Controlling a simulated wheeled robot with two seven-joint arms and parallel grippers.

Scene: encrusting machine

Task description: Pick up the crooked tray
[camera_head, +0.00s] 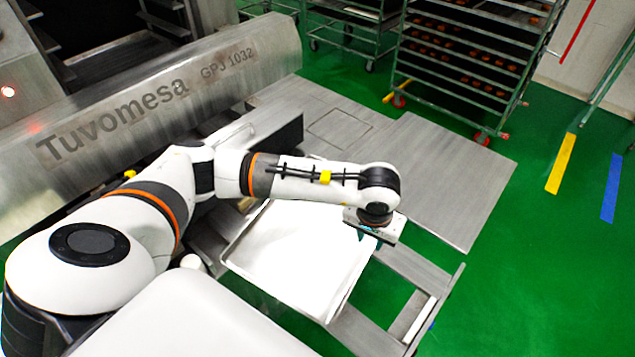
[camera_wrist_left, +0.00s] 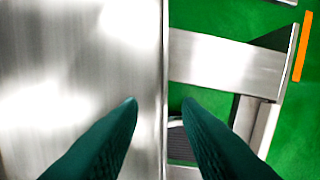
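The tray (camera_head: 290,245) is a shiny, pale metal sheet with a raised rim, lying skewed on a metal rail frame (camera_head: 410,265). In the left wrist view the tray (camera_wrist_left: 80,60) fills the left side, its straight edge running up the middle. My left gripper (camera_head: 368,233) is over the tray's right edge in the head view, mostly hidden under the wrist. In the left wrist view its dark green fingers (camera_wrist_left: 160,103) are apart, one on each side of the tray edge. I cannot tell whether they touch it. My right gripper is not in view.
The large metal machine (camera_head: 150,90) marked Tuvomesa stands at the left and back. Flat metal plates (camera_head: 440,170) lie behind the tray. A wheeled rack (camera_head: 465,60) with loaded shelves stands at the back. The green floor (camera_head: 545,270) at the right is clear.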

